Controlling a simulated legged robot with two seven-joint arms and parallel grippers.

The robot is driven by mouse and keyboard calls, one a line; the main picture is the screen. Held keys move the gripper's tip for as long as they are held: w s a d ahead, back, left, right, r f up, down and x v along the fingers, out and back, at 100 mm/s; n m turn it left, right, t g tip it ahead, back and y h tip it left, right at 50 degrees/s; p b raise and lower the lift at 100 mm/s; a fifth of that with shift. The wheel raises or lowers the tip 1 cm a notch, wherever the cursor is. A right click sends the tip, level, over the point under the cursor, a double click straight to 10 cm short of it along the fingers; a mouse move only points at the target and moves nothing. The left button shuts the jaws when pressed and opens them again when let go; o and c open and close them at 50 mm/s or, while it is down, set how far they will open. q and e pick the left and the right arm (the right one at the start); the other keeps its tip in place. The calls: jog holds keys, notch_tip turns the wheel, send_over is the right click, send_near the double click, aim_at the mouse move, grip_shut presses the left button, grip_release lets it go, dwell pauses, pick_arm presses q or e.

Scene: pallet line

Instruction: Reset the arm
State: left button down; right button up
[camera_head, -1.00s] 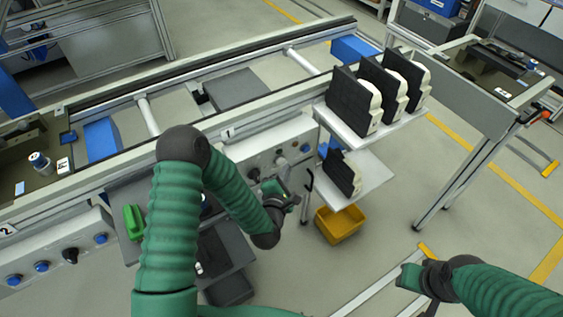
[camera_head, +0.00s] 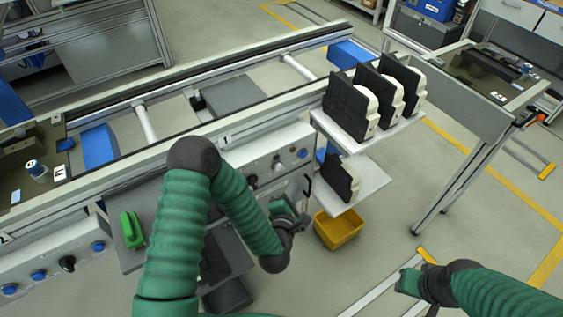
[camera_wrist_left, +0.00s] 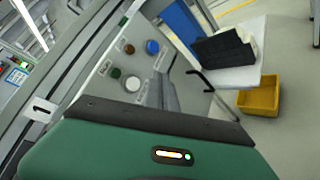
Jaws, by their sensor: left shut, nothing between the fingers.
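My left arm (camera_head: 180,225) is green with dark joints. It reaches in from the lower left and bends down in front of the conveyor's control panel. My left gripper (camera_head: 289,212) is shut and empty, in the air between the panel and the small shelf stand. In the left wrist view its green body and dark front edge (camera_wrist_left: 155,122) fill the bottom, with nothing held. My right arm (camera_head: 510,292) comes in from the lower right. Its gripper (camera_head: 408,281) is over the floor, too small and turned to tell whether it is open or shut.
The conveyor (camera_head: 225,135) runs across behind my left arm. A shelf stand (camera_head: 372,188) holds several black-and-white parts (camera_head: 347,112). A yellow bin (camera_head: 338,229) stands below it. A green object (camera_head: 132,230) lies at the left. The floor at the right is mostly clear.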

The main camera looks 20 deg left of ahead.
pick_arm(q)
jog(key=s+a+r+m+g+h+p, duration=0.1)
jog(key=s+r+m+g+p, duration=0.4)
jog(key=s+m, duration=0.5)
jog(key=s+a+r+m+g+h+p, duration=0.1)
jog(key=s+a+r+m+g+p, duration=0.2)
jog(key=s+r+m, duration=0.7)
jog(key=m+g+p, duration=0.2)
jog(key=m+g, duration=0.2)
jog(key=m, duration=0.2)
jog(key=shift+s+a+r+g, duration=0.15)
jog(key=shift+r+g, duration=0.05)
jog(key=shift+g, duration=0.1)
